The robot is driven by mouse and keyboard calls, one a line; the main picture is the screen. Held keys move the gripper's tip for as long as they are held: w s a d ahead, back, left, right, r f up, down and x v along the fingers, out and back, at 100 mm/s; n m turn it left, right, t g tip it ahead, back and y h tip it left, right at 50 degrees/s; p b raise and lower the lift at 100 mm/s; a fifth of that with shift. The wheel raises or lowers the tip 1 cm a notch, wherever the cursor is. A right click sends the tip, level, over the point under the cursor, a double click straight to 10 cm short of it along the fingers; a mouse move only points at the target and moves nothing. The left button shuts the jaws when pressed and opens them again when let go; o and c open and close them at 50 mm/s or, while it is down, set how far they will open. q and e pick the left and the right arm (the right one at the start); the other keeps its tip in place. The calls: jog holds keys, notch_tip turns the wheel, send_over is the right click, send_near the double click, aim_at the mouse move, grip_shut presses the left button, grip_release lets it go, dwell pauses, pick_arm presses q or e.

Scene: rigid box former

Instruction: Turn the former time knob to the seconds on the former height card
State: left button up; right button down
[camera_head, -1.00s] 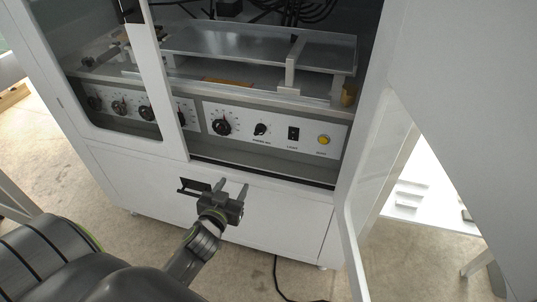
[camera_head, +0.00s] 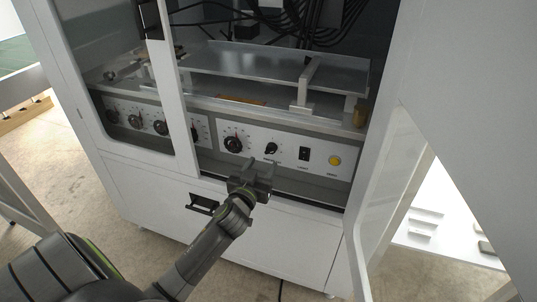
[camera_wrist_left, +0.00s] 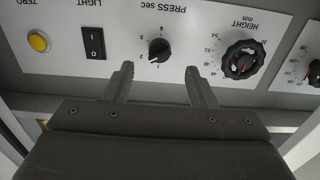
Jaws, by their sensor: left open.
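The press time knob (camera_head: 271,149), small and black, is on the white control panel (camera_head: 287,161). In the left wrist view the knob (camera_wrist_left: 158,48) shows upside down under "PRESS sec", ringed by small numbers. Its white mark seems to point toward the low numbers; the exact setting is hard to tell. My left gripper (camera_head: 258,165) is open and empty, just in front of and below the knob. In the left wrist view its fingertips (camera_wrist_left: 159,70) are spread to either side of the knob, apart from it. I cannot make out a height card. My right gripper is out of view.
The larger height dial (camera_wrist_left: 243,60) is beside the knob. On its other side are the light switch (camera_wrist_left: 94,42) and yellow zero button (camera_wrist_left: 39,42). A cabinet frame post (camera_head: 184,88) stands left, an open door (camera_head: 385,190) right.

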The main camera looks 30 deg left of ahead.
aim_at(269, 153)
pick_arm(q)
jog(key=x, duration=0.4)
jog(key=shift+w, duration=0.3)
jog(key=shift+x, duration=0.9)
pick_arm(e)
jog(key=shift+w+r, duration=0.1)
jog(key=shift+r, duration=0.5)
pick_arm(q)
jog(key=shift+c, duration=0.6)
jog(key=c, duration=0.8)
jog(key=shift+c, duration=0.2)
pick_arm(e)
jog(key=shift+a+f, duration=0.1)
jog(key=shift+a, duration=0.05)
